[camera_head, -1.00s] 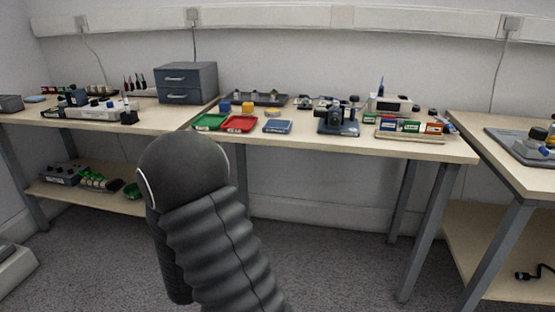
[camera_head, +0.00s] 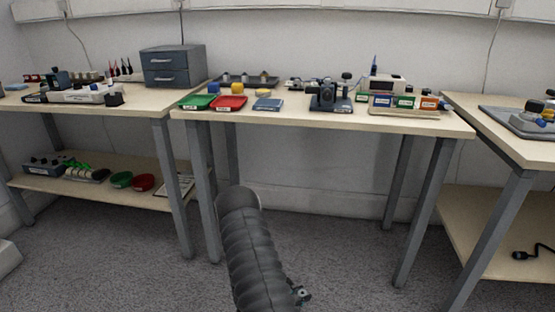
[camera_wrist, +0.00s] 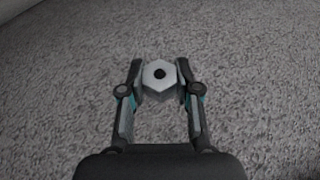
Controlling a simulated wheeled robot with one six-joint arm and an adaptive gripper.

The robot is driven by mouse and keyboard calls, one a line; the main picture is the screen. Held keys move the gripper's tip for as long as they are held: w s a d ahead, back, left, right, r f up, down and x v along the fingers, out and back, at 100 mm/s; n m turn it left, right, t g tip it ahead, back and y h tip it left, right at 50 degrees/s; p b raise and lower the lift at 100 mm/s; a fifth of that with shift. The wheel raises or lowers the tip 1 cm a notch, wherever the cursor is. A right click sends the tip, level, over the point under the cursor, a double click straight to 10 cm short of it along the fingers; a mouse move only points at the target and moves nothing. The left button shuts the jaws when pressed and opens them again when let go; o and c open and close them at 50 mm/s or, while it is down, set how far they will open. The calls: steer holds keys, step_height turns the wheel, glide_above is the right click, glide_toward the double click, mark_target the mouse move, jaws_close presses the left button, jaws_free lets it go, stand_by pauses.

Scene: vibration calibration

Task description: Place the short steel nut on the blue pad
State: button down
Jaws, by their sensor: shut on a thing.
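My gripper (camera_wrist: 159,78) is shut on a light grey steel hex nut (camera_wrist: 152,88) with a dark hole, held between the two fingertips. In the head view my dark ribbed arm is low, in front of the middle table, and the nut is not visible there. A flat blue pad (camera_head: 268,104) lies near the front edge of the middle table, right of the red tray. My gripper is well away from it.
A green tray (camera_head: 197,102) and a red tray (camera_head: 230,103) lie left of the pad. A dark fixture (camera_head: 330,97) stands to its right, with a rack of coloured blocks (camera_head: 404,104) farther right. A grey drawer unit (camera_head: 173,66) stands on the left table. Carpet before the tables is clear.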

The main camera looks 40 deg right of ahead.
steer(key=shift+s+d+f, duration=0.15)
steer(key=shift+s+f, duration=0.1)
steer(key=shift+s, duration=0.1)
steer(key=w+f, duration=0.2)
steer(key=w, duration=0.1)
steer(key=w+a+f+b, duration=0.1)
steer(key=w+f, duration=0.1)
steer(key=w, duration=0.2)
steer(key=w+a+f+b, duration=0.1)
steer(key=w+f, duration=0.2)
steer(key=w, duration=0.1)
steer(key=shift+w+a, duration=0.1)
steer(key=shift+w, duration=0.1)
steer(key=shift+f+b, duration=0.4)
steer(key=shift+f, duration=1.6)
steer(key=shift+f, duration=0.1)
steer(key=c, duration=0.8)
jaws_free()
